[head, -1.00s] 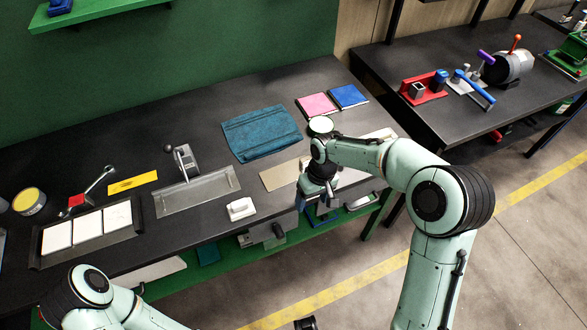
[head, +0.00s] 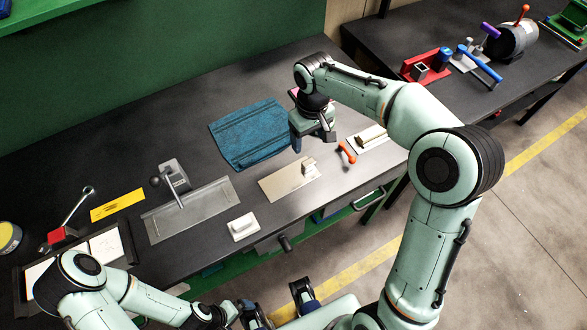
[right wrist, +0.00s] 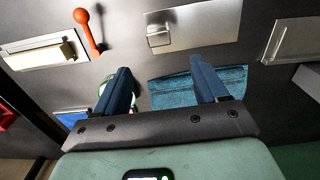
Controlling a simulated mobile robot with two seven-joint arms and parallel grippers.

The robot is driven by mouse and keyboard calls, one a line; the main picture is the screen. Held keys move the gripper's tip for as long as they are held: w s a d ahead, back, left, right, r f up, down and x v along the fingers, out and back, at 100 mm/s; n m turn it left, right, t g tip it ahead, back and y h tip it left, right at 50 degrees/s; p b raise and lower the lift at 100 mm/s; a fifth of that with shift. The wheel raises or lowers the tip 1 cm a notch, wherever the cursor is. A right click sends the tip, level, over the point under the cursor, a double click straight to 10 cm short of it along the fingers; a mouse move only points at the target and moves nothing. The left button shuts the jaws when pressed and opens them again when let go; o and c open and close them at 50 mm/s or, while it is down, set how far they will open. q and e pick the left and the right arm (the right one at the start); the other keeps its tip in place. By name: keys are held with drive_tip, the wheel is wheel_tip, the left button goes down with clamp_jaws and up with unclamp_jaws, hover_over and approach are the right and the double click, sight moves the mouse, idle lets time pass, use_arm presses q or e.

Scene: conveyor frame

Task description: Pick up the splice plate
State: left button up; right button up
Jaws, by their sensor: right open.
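A flat beige-grey plate (head: 280,184) with a small upright block on it lies near the bench's front edge; I take it as the splice plate, though a grey plate (head: 165,222) to its left is similar. In the right wrist view the block-bearing plate (right wrist: 205,27) lies beyond the fingertips. My right gripper (head: 313,143) is behind it in the head view, beside the teal cloth (head: 235,140). It is open and empty, with its fingers (right wrist: 162,72) wide apart and the plate not between them. My left arm is low at the left; its finger gap is unclear.
An orange-handled tool (head: 347,154) and a pale plate with a bar (head: 368,139) lie to the right. A white block (head: 242,227) and a lever tool (head: 174,178) are to the left. Bare bench lies between the beige plate and the cloth.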

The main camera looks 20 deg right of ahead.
hover_over(309, 162)
drive_tip(key=f, duration=0.5)
drive_tip(key=shift+w+a, duration=0.1)
drive_tip(key=shift+w, duration=0.1)
drive_tip(key=shift+s+f+b, duration=0.2)
drive_tip(key=shift+f+b, duration=0.15)
drive_tip(key=shift+f, duration=2.35)
drive_tip(key=c, duration=1.2)
